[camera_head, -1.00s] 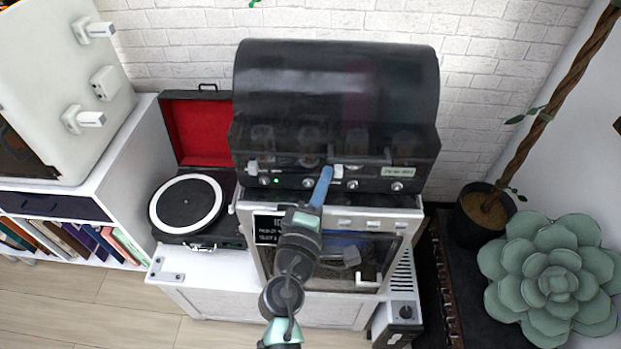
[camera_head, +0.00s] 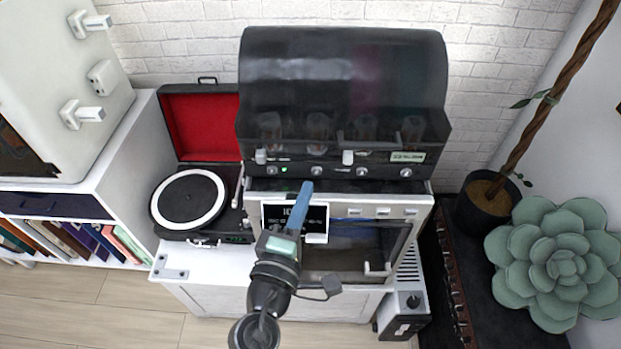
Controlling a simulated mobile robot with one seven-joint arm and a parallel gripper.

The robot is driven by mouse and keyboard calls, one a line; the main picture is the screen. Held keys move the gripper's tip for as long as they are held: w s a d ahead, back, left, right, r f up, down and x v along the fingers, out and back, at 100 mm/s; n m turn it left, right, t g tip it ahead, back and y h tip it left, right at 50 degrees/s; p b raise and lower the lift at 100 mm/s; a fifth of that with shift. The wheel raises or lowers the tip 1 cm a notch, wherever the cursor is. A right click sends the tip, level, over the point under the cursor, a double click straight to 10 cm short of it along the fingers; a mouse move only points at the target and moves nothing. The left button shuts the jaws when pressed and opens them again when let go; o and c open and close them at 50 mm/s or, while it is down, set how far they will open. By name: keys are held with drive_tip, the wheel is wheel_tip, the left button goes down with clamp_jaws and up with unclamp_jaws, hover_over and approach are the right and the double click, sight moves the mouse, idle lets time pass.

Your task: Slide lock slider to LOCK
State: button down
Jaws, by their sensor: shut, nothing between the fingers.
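I cannot tell for sure which control is the lock slider. A white tab (camera_head: 316,238) shows just right of my gripper, under the dark display (camera_head: 273,213) of the white-framed unit (camera_head: 430,204). More small white tabs (camera_head: 383,212) sit in a row to its right. My gripper (camera_head: 304,190) has blue fingers, is shut and empty, and points up across the display, covering part of its text. I cannot tell whether the fingertips touch the front panel. Any LOCK marking is too small to read or hidden.
A black unit (camera_head: 340,75) with glass tubes, knobs and two white tabs (camera_head: 347,157) stands above and behind. An open red-lined turntable (camera_head: 188,202) is at left. A potted plant (camera_head: 485,205) and succulent (camera_head: 562,262) are at right.

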drive_tip(key=v, duration=0.3)
drive_tip(key=shift+a, duration=0.2)
drive_tip(key=shift+a, duration=0.1)
drive_tip(key=w+d+r+m+t, duration=0.2)
drive_tip(key=r+m, duration=0.3)
drive_tip(key=r, duration=0.7)
drive_tip(key=w+d+r+m+t, duration=0.2)
drive_tip(key=r+m, duration=0.3)
drive_tip(key=r, duration=0.8)
drive_tip(key=s+r+m+t+y, duration=0.1)
drive_tip(key=s+r, duration=0.3)
drive_tip(key=r, duration=0.4)
drive_tip(key=s+r+m+t+y, duration=0.2)
drive_tip(key=s+r+t, duration=0.1)
drive_tip(key=r, duration=0.5)
drive_tip(key=s+r+m+t+y+p, duration=0.1)
drive_tip(key=s+r, duration=0.3)
drive_tip(key=r, duration=0.4)
drive_tip(key=shift+s+a+r+m+t, duration=0.35)
drive_tip(key=shift+a+m+t, duration=0.15)
